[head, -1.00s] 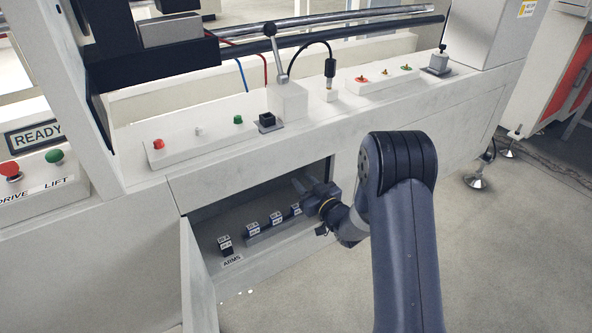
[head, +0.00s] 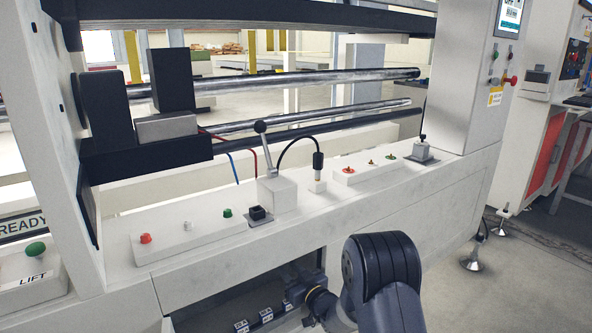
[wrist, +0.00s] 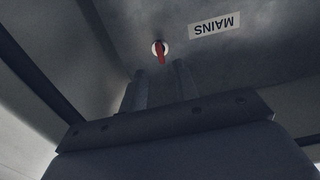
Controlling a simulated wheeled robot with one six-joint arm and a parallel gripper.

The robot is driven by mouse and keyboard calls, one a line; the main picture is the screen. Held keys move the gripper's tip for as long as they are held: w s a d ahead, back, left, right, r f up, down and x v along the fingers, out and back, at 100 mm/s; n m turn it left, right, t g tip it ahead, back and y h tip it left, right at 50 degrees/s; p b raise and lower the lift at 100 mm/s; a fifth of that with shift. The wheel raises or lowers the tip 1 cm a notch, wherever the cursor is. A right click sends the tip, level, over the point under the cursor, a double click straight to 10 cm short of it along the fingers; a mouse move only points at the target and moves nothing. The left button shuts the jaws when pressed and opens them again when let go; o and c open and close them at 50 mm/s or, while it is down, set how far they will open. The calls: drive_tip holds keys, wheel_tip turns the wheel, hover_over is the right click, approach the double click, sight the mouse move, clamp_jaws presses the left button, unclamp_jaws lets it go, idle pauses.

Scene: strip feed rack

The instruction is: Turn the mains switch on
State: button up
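In the head view my gripper (head: 292,274) is inside the dark cabinet opening; the switch is hidden there.
Small labelled breakers (head: 266,315) stand low in the cabinet. The cabinet's top edge (head: 240,270) runs above my arm. On the ledge above are a lever (head: 262,143), a button strip (head: 187,229) and a cable plug (head: 318,165). Open floor (head: 520,290) lies to the right.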

drive_tip(key=b+x, duration=0.1)
drive_tip(key=x, duration=0.4)
drive_tip(key=shift+w+a, duration=0.25)
drive_tip(key=shift+w, duration=0.05)
drive_tip(key=p+v, duration=0.3)
drive_tip(key=v, duration=0.7)
drive_tip(key=w+a+m+p, duration=0.5)
drive_tip(key=w+m+p, duration=0.2)
drive_tip(key=m, duration=1.1)
drive_tip(key=shift+w, duration=0.25)
idle(0.6)
